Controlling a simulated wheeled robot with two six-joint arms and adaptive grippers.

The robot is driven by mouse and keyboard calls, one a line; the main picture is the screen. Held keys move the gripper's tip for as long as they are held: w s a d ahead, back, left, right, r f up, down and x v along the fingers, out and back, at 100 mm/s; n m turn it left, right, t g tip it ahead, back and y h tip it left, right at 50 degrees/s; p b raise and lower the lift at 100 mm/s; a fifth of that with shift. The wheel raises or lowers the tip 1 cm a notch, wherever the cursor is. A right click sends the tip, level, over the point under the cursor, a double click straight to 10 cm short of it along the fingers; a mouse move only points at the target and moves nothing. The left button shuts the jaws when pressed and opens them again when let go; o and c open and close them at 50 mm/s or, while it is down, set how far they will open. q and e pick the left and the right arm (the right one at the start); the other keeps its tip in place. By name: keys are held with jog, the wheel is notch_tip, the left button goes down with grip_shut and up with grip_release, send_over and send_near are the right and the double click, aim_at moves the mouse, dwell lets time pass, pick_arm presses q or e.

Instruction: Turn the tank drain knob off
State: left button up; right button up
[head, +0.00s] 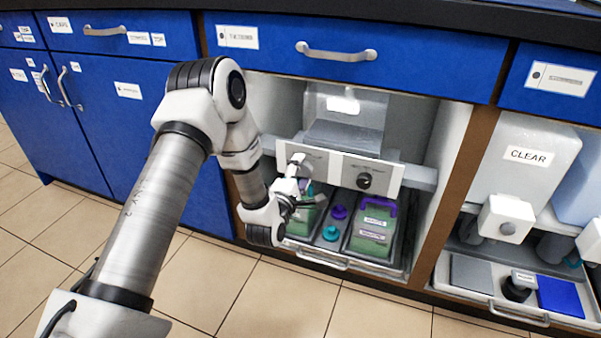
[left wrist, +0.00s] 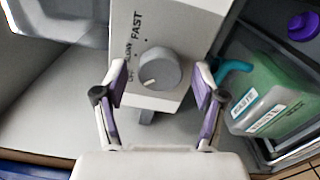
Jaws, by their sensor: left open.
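In the left wrist view a round grey knob (left wrist: 160,69) sits on a white panel (left wrist: 178,25) printed with FAST and, less clearly, SLOW and OFF. A small light mark shows on the knob's lower left. My left gripper (left wrist: 160,78) is open, with one purple-padded finger on each side of the knob; I cannot tell whether either touches it. In the head view my left gripper (head: 297,184) is at the left part of the white front panel (head: 334,168) under the cabinet, and it hides the knob there. My right gripper is not in view.
A dark knob (head: 365,181) is on the panel's right part. A tank marked CLEAR (head: 527,155) stands at right. The tiled floor in front is clear.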

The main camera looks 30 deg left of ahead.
pick_arm(q)
jog(key=v, duration=1.2)
